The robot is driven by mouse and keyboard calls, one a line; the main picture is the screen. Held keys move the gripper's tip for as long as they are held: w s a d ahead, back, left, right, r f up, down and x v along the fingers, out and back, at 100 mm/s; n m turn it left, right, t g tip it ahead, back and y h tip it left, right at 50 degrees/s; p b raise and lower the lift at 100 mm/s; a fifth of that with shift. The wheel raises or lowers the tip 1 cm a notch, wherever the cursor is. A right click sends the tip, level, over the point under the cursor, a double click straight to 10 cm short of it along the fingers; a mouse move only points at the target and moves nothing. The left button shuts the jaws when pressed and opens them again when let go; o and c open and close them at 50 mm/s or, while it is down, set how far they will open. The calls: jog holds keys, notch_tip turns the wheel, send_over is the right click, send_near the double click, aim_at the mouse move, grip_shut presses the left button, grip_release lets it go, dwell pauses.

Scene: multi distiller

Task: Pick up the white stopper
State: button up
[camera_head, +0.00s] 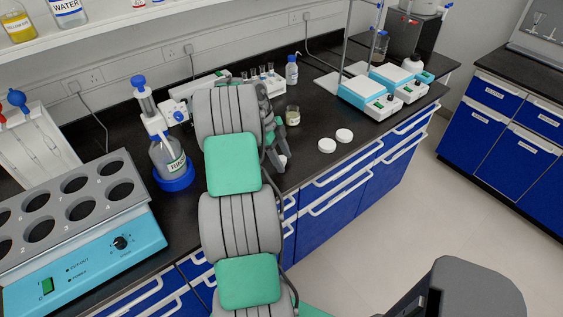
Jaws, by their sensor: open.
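My gripper (283,146) is open over the black bench top, at the far end of my arm. A small white object (283,161), possibly the white stopper, shows just below the fingers and is partly hidden by them. I cannot tell whether the fingers touch it. Two flat white round pieces, one nearer (327,146) and one farther (344,135), lie on the bench to the right of my gripper. My arm hides part of the bench to the left of the gripper.
A small glass beaker (293,115) stands close behind my gripper, with a blue-capped bottle (291,70) farther back. A dispenser bottle (168,155) and a multi-hole heater (80,235) stand left. Teal hotplates (365,98) stand right. The front bench edge is close.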

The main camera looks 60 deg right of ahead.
jog(key=shift+c, duration=0.4)
grip_shut()
